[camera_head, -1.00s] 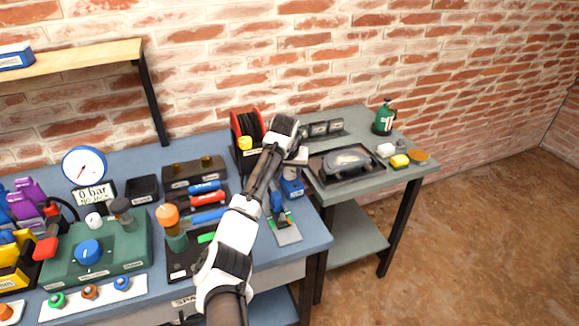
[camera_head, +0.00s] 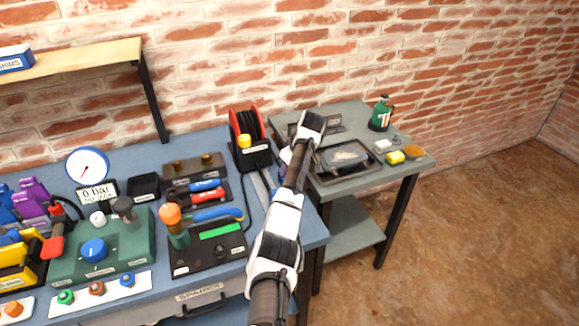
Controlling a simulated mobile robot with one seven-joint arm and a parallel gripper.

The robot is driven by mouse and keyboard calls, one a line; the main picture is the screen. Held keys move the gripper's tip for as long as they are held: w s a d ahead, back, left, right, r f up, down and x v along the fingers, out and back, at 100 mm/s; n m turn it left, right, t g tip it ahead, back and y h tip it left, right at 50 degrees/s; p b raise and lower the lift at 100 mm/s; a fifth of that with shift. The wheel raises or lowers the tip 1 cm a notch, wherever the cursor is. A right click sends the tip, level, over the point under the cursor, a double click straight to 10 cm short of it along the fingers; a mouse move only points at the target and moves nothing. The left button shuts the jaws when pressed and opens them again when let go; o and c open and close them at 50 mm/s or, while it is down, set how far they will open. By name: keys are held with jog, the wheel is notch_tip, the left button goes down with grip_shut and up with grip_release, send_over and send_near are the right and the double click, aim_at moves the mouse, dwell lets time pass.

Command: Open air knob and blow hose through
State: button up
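A hose reel with red sides and dark hose (camera_head: 248,126) stands at the back right of the blue bench, with a yellow knob (camera_head: 244,141) on its front. A green box (camera_head: 110,250) at the left bears a blue knob (camera_head: 94,250), a small white knob and a dark knob. I cannot tell which knob is the air knob.
A gauge (camera_head: 87,166) stands above a "0 bar" sign (camera_head: 97,194). A black device with an orange-topped post (camera_head: 172,218) is left of my arm. The grey table (camera_head: 400,178) holds a dark tray (camera_head: 351,161), a green bottle (camera_head: 380,115) and small items. Floor at right is clear.

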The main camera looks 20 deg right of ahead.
jog(key=shift+w+n+g+y+b, duration=0.1)
jog(key=shift+n+g+y+b, duration=0.35)
jog(key=shift+n, duration=1.35)
jog(key=shift+r, duration=0.1)
jog(key=o, duration=1)
jog(key=shift+d, duration=0.1)
jog(key=v, duration=1.3)
jog(key=shift+d+r+b, duration=0.2)
jog(key=shift+r+b, duration=0.1)
jog(key=shift+b, duration=0.05)
